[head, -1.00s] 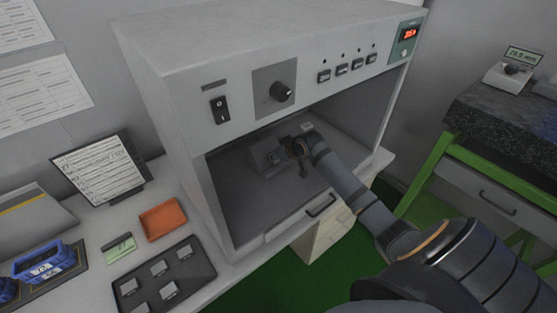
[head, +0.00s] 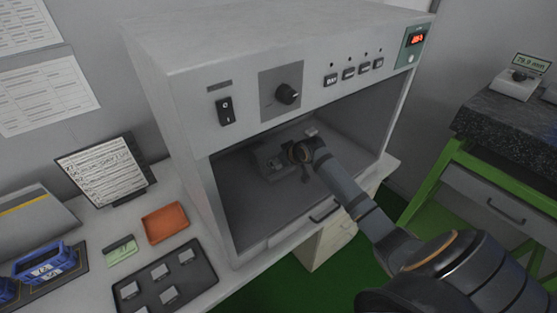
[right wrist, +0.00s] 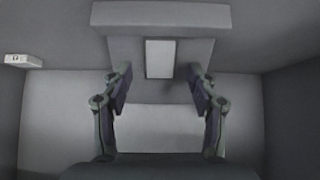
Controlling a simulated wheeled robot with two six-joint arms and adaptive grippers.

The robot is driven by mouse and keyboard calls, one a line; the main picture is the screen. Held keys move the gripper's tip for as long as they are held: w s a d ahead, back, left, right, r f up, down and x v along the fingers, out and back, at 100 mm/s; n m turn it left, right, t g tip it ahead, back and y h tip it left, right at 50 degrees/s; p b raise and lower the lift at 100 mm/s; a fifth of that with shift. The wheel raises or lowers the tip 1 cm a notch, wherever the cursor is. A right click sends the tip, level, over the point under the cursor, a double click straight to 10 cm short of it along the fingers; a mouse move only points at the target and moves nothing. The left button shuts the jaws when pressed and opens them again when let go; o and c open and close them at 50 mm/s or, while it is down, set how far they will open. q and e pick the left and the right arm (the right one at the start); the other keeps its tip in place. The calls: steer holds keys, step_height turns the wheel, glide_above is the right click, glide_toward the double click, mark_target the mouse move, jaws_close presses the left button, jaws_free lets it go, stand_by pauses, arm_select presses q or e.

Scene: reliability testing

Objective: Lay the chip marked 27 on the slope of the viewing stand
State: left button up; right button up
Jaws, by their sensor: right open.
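My right gripper (head: 299,155) is inside the open chamber of the white cabinet, beside a grey block (head: 268,159). A small pale piece with a dark mark (right wrist: 22,61) lies at the left of that view. Several small grey chips (head: 159,271) sit in a dark tray at lower left. No number 27 is readable, and I cannot tell which thing is the viewing stand. My left gripper is out of view.
The cabinet (head: 180,65) has walls and a roof around my right gripper. On the left bench are an orange tray (head: 165,223), a green-and-white card (head: 119,250), a tilted printed board (head: 100,170) and a blue bin (head: 45,264). A green-framed table (head: 440,180) stands right.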

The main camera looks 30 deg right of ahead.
steer(key=v, duration=1.2)
stand_by(0.7)
